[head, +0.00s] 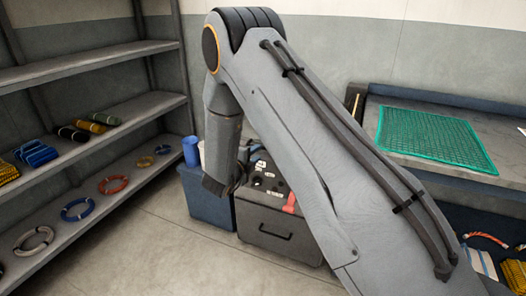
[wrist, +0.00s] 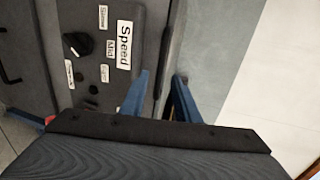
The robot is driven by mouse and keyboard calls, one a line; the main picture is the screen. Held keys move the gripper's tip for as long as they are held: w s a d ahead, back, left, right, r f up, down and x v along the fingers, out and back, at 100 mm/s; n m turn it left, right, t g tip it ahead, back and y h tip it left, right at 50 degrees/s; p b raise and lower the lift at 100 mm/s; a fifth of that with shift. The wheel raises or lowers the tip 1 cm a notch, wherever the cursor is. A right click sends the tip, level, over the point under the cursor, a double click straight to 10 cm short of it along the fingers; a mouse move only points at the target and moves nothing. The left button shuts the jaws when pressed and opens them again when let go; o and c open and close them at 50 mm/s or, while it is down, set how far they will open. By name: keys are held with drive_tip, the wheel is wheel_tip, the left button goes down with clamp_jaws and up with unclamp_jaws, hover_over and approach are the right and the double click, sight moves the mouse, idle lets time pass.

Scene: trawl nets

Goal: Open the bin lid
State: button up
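A dark grey box (head: 275,238) stands on the floor behind my arm, with a dark handle (head: 262,228) on its front. Its top bears a control panel with a black knob (wrist: 78,44) and white labels, one reading "Speed" (wrist: 124,45). A blue bin (head: 207,207) stands left of the box; I cannot tell which one has the lid. My gripper (wrist: 160,76) shows two blue fingers standing apart at the panel's edge in the wrist view. A dark strip of that edge shows between them, and I see no grip on it. In the head view the fingers are hidden.
A red part (head: 290,203) stands at the box's right. Shelves (head: 95,142) with coiled ropes and spools line the left. A table (head: 400,108) with a green net (head: 432,137) is at the right. The floor (head: 165,255) in front is clear.

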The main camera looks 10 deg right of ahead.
sight(263, 148)
drive_tip(key=x, duration=0.7)
drive_tip(key=shift+w+d, duration=0.25)
clamp_jaws()
